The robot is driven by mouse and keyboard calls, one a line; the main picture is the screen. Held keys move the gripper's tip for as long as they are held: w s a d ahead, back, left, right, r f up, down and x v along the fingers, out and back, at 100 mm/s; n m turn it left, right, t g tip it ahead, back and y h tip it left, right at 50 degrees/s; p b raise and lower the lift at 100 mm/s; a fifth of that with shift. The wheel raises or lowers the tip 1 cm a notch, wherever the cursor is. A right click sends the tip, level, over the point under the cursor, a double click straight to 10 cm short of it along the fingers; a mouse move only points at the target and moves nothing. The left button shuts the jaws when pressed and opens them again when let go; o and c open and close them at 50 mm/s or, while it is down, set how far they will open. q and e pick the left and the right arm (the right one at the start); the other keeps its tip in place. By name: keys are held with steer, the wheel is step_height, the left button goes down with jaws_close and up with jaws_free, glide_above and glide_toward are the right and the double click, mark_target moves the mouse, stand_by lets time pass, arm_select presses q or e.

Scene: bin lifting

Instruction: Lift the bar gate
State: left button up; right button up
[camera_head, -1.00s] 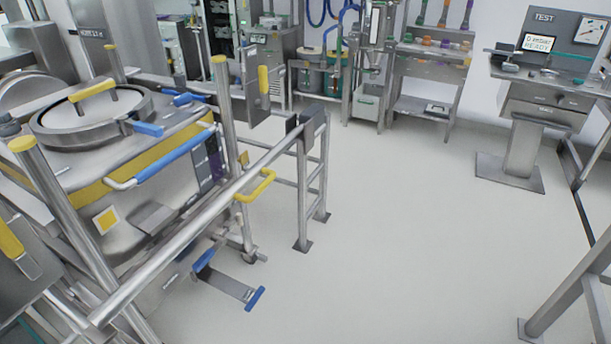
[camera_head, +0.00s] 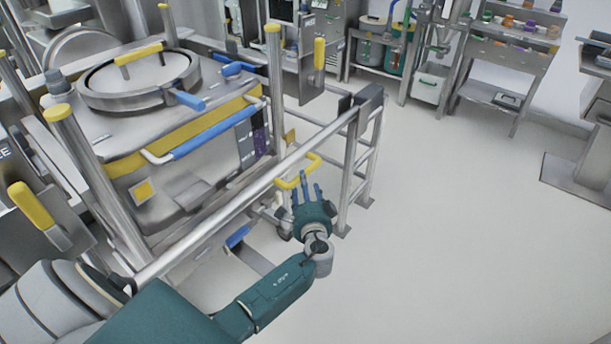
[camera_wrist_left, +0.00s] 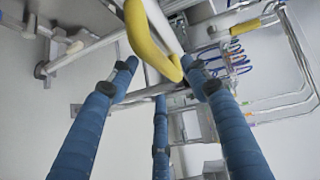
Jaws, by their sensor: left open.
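The bar gate (camera_head: 245,193) is a long metal bar that runs from the lower left to a metal post frame (camera_head: 362,150) in the head view. A yellow handle (camera_head: 311,165) is fixed to the bar near the post; it also shows large in the left wrist view (camera_wrist_left: 150,42). My left gripper (camera_head: 307,190) is just below and in front of the yellow handle. Its blue fingers are spread open, with the handle beyond and between their tips in the wrist view. I cannot tell whether they touch it. My right gripper is not in view.
Behind the bar stands a metal bin (camera_head: 185,130) with a round lid and a blue-and-white handle. A blue-tipped pedal (camera_head: 238,237) is low beneath the bar. The floor (camera_head: 450,240) to the right is clear. Shelving (camera_head: 510,60) stands at the back.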

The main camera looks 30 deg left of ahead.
arm_select(q)
steer(key=x, duration=0.6)
steer(key=shift+f, duration=0.1)
jaws_close()
